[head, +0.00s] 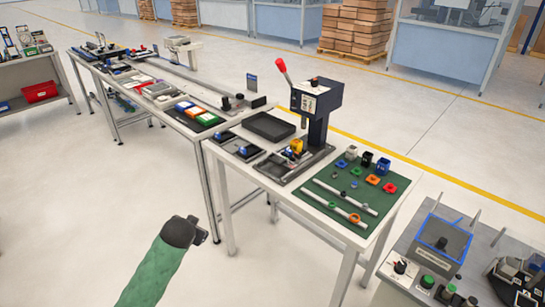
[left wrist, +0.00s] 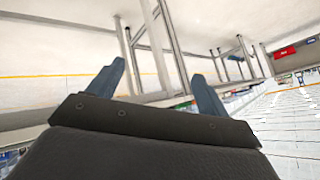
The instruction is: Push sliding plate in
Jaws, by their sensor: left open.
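A dark press (head: 316,110) with a red-knobbed lever stands on the white table in the middle of the head view. A dark sliding plate (head: 272,168) sits low at the front of its base, with a yellow-orange part (head: 296,146) by it. How far out the plate sits is hard to tell. My left gripper (head: 207,236), on a green-sleeved arm, is in front of the table over the floor, well apart from the plate. In the left wrist view its two blue-grey fingers (left wrist: 160,88) are spread with nothing between them. My right gripper is not in view.
A green mat (head: 338,196) with rails and small coloured parts lies right of the press. Dark trays (head: 270,127) lie to its left. Another workbench (head: 155,90) stands behind on the left, a grey station (head: 440,250) at lower right. The floor around my gripper is clear.

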